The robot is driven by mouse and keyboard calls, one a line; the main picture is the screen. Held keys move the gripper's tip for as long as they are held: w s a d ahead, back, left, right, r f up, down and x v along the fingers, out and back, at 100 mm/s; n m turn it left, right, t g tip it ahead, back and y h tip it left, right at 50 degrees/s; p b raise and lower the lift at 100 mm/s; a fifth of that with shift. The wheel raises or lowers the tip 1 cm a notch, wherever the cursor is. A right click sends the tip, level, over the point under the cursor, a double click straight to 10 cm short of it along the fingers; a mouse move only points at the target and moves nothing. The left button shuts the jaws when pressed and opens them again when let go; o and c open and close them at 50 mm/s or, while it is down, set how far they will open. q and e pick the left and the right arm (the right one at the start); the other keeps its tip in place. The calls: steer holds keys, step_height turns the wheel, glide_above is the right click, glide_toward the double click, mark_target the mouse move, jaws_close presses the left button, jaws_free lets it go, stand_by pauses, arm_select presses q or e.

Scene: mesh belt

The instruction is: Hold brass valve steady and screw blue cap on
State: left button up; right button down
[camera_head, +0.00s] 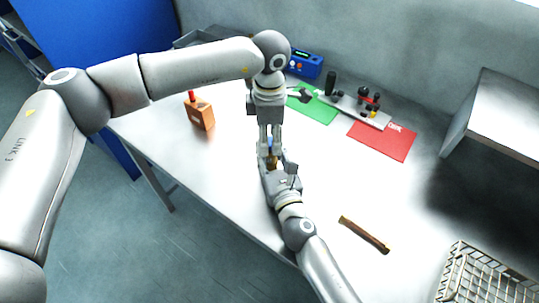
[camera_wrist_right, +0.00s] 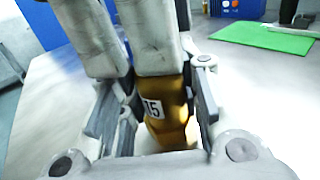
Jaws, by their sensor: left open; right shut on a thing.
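The brass valve (camera_wrist_right: 172,92) bears a white label reading 15 and stands upright between the fingers of my right gripper (camera_wrist_right: 155,115). In the head view, my right gripper (camera_head: 273,167) is shut on the valve (camera_head: 273,161) near the table's front edge. My left gripper (camera_head: 269,148) is open and points straight down onto the valve's top from above. A small patch of blue, likely the blue cap (camera_head: 270,143), shows between its fingers. In the right wrist view, my left fingers hide the valve's top, so I cannot tell how the cap sits.
An orange block with a red top (camera_head: 200,114) stands at left. Behind are a blue device (camera_head: 305,64), a green mat (camera_head: 318,112), a grey rack with black knobs (camera_head: 347,103) and a red mat (camera_head: 383,140). A brown bar (camera_head: 364,234) and wire basket (camera_head: 485,275) lie right.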

arm_select(q)
step_height(320, 180, up, 4)
steer(key=shift+r, duration=0.15)
stand_by(0.4)
steer(key=n, duration=0.1)
steer(key=r+n, duration=0.1)
steer(key=n, duration=0.3)
steer(key=shift+r, duration=0.35)
steer(key=n, duration=0.1)
steer(key=r+n, duration=0.1)
steer(key=n, duration=0.3)
steer(key=shift+r, duration=0.4)
steer(key=shift+f, duration=4.05)
